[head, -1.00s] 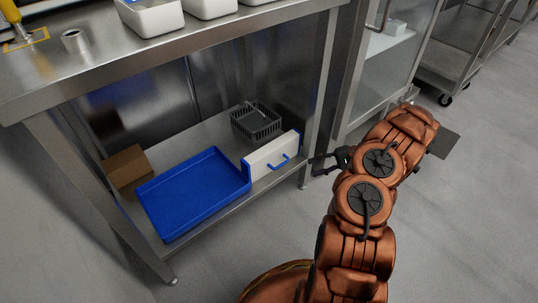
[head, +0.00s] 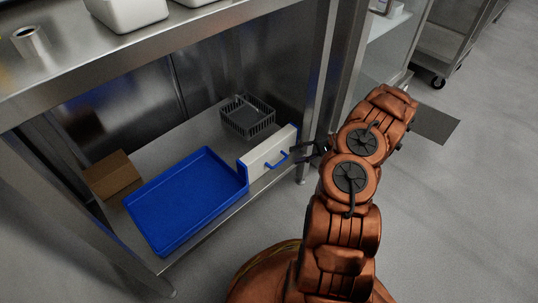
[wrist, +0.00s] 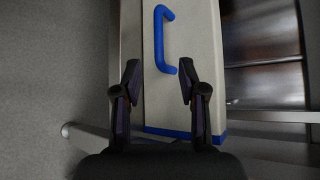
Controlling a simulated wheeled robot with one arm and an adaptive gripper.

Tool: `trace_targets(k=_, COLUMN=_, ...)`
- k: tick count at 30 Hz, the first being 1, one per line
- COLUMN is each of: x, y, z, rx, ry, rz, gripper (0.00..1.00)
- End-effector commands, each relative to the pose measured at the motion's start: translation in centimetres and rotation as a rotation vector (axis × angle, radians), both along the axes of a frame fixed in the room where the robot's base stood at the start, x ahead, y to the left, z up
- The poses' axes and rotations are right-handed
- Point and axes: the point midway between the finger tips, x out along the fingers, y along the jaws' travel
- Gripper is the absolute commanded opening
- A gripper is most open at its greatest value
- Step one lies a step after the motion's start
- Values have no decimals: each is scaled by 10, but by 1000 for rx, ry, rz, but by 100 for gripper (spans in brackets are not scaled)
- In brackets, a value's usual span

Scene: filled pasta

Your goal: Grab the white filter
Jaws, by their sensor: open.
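The white filter (head: 262,153) is a white slab with blue edges and a blue handle (head: 277,161). It stands on the lower shelf, at the right of the blue tray. In the wrist view the white filter (wrist: 205,75) shows large, with its blue handle (wrist: 160,40) ahead of the fingers. My gripper (head: 306,150) is at the filter's right end in the head view. In the wrist view my gripper (wrist: 158,80) is open, its two fingertips apart with nothing held between them. The handle's near end lies close to the right fingertip; I cannot tell whether they touch.
The blue tray (head: 157,240) lies on the lower shelf (head: 190,140), with a brown box (head: 112,176) left of it. A grey wire basket (head: 247,117) stands behind the filter. A table leg (head: 308,120) rises close to my gripper. The floor at right is open.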

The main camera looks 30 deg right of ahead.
Motion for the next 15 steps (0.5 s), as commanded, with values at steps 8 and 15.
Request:
trace_targets(k=8, x=14, y=30, z=-16, rx=1, ry=-1, rz=4, gripper=41)
trace_targets(k=15, x=17, y=35, z=-16, rx=0, ry=-1, rz=2, gripper=41)
